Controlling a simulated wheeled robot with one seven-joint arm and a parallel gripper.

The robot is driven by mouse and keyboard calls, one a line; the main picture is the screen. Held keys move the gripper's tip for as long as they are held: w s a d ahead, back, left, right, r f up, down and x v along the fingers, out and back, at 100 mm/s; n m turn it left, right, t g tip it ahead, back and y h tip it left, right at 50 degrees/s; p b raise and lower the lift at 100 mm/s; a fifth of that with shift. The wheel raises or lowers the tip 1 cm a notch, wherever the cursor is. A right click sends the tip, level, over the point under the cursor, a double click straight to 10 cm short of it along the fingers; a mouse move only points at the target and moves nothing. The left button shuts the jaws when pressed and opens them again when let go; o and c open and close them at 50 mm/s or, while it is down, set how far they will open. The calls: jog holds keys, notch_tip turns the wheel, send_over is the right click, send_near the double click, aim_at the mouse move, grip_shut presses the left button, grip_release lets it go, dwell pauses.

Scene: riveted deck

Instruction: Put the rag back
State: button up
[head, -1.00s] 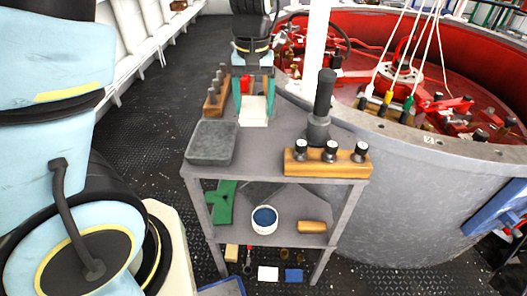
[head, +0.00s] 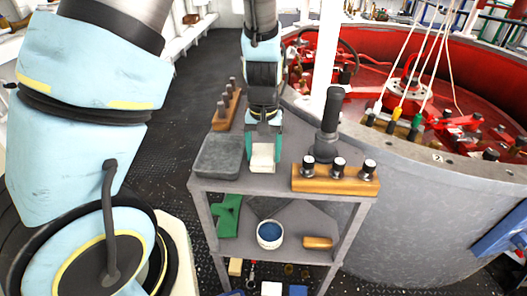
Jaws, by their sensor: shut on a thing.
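The rag (head: 262,157) looks like a pale, cream-white folded piece in the head view. My gripper (head: 263,141) points down with its teal fingers on either side of the rag and is shut on it. The rag is over the cart's grey top (head: 285,172), just right of a shallow grey tray (head: 218,157). Whether its lower edge touches the top cannot be told. My wrist hides what lies behind it.
A wooden block with dark-topped pieces (head: 336,180) and a dark upright tool (head: 328,125) stand to the right. A peg rack (head: 227,107) stands behind the tray. The lower shelf holds a green cloth-like piece (head: 228,215) and a white-rimmed blue tub (head: 269,236).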

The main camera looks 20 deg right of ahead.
aim_at(264, 155)
jog(key=shift+f, duration=0.2)
jog(key=o, duration=1.3)
jog(key=shift+r, duration=0.1)
jog(key=shift+o, duration=0.2)
jog(key=shift+r, duration=0.1)
notch_tip(264, 155, up, 12)
jog(key=w+a+n+t, duration=0.1)
jog(key=a+n, duration=0.2)
jog(key=a, duration=2.2)
jog(key=shift+w+n+t, duration=0.3)
jog(key=shift+n, duration=0.1)
